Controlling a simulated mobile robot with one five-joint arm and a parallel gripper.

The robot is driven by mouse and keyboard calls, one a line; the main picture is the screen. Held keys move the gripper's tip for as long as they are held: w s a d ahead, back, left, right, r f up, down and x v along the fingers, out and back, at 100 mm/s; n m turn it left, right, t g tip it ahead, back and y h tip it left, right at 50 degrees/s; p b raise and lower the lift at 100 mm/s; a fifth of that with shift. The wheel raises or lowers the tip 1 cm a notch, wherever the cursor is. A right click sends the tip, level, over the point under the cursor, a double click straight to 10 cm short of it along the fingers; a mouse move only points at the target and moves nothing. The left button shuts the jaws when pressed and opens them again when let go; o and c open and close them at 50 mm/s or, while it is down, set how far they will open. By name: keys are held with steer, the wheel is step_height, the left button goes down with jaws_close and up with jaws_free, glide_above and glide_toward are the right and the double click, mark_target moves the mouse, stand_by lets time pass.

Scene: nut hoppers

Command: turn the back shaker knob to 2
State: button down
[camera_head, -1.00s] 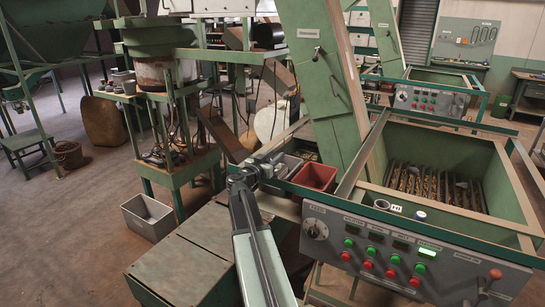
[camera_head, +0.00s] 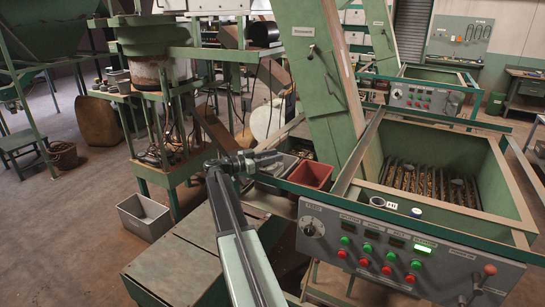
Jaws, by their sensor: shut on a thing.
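The back shaker's grey control panel (camera_head: 426,98) is on the farther machine at the upper right. A small round knob (camera_head: 397,93) shows at its left end, too small to read its setting. The nearer machine's panel (camera_head: 420,262) has a larger round knob (camera_head: 312,227) with a dial at its left end. My gripper (camera_head: 276,158) is near the middle of the view, pointing right, in front of the grey and red bins and well apart from both knobs in the picture. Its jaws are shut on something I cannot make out.
A red bin (camera_head: 310,176) and a grey bin (camera_head: 290,160) sit by the sloping green chute (camera_head: 318,90). The near hopper's green rim (camera_head: 455,225) is at the right. A grey tub (camera_head: 145,216) stands on the floor, which is clear around it at the left.

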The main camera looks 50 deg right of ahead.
stand_by(0.3)
steer(key=c, duration=0.9)
jaws_free()
steer(key=shift+c, duration=0.2)
steer(key=v, duration=0.7)
steer(key=shift+w+a, duration=0.15)
steer(key=shift+a, duration=0.2)
